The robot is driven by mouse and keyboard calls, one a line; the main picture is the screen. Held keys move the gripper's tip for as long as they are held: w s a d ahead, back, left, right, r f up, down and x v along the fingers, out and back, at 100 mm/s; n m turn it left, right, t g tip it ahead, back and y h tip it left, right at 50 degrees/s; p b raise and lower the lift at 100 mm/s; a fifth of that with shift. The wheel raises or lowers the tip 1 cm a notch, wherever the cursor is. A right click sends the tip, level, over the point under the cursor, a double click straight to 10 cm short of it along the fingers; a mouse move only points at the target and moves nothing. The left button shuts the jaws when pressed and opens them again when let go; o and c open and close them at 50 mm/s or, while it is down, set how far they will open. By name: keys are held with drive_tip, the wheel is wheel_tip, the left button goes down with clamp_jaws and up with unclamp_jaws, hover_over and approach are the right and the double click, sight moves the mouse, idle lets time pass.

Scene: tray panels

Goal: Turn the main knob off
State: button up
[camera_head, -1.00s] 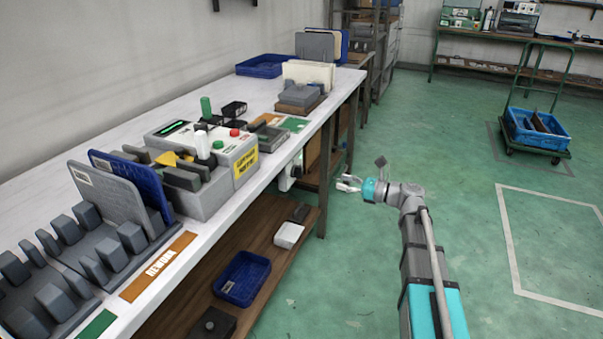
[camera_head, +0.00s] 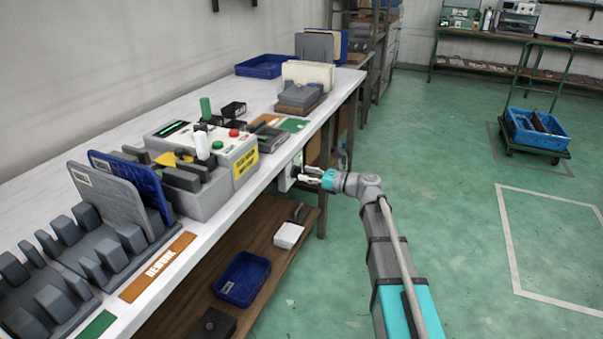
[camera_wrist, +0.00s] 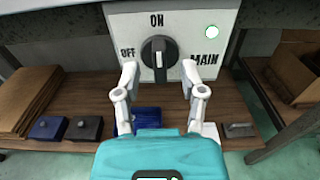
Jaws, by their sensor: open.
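The main knob (camera_wrist: 159,53) is a black rotary knob with a pale pointer line, on a light grey panel (camera_wrist: 200,22) marked OFF at left, ON at top and MAIN at right. Its pointer stands upright, towards ON. A round light at the panel's upper right glows white with a green rim. In the head view the panel (camera_head: 286,176) hangs under the bench's front edge, and the knob is hard to make out. My gripper (camera_wrist: 160,75) is open, its two fingers in front of the panel on either side below the knob. I cannot tell whether they touch anything.
The white bench top (camera_head: 120,140) lies above the panel, with a grey test station (camera_head: 205,180) on it. A lower wooden shelf (camera_wrist: 75,100) holds a blue bin (camera_head: 241,279) and small boxes. Bench legs stand nearby.

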drive_tip(key=shift+x, duration=1.05)
clamp_jaws()
